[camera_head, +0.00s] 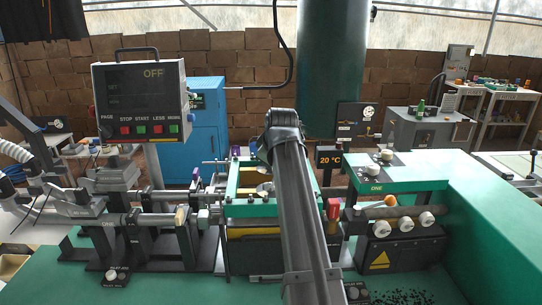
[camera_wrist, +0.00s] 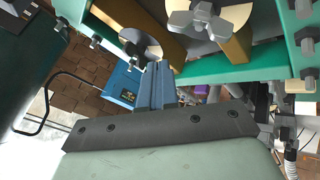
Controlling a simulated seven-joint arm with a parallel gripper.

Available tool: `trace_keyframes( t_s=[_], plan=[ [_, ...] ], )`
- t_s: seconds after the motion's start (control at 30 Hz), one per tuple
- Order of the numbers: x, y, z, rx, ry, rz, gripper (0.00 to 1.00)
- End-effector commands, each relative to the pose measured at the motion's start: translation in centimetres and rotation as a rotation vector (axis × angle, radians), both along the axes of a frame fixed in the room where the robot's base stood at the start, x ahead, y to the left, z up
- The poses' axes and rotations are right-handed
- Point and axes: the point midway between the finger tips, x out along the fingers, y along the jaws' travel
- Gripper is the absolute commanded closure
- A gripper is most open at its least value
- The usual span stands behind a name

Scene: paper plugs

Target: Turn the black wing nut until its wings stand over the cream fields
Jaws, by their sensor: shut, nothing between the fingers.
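My gripper (camera_wrist: 156,68) is shut and empty, pointing up in the wrist view. Two wing nuts stand close beyond it there. The larger, grey-looking wing nut (camera_wrist: 203,18) is at the top edge, partly cut off, over a round dial with a cream field (camera_wrist: 238,14). The smaller, darker wing nut (camera_wrist: 134,46) is left of the fingertips, over another cream-coloured disc (camera_wrist: 150,50). I cannot tell for sure which one is black, or how its wings lie to the fields. The fingers appear apart from both. In the head view my arm hides the gripper and most of this area.
A green frame (camera_head: 247,209) surrounds the nuts, with bolts along its edge. A red-topped part (camera_head: 333,209) and a green bench with rollers (camera_head: 403,225) stand right of my arm. A control panel (camera_head: 143,101) reading OFF stands at left. Open green tabletop (camera_head: 190,287) lies in front.

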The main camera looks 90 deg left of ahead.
Motion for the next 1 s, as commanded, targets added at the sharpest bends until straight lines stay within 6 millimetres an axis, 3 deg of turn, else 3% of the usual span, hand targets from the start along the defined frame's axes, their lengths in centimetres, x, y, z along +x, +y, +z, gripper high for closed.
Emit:
trace_keyframes(
  t_s=[0.23, 0.5, 1.0],
  plan=[
    [-0.5, 2.6, -3.5, -0.003, 0.0, -0.001, 1.0],
    [0.9, 5.4, -3.2, -0.001, 0.001, 0.0, 1.0],
    [1.3, 6.0, -3.2, 0.0, 0.001, -0.001, 1.0]
  ],
)
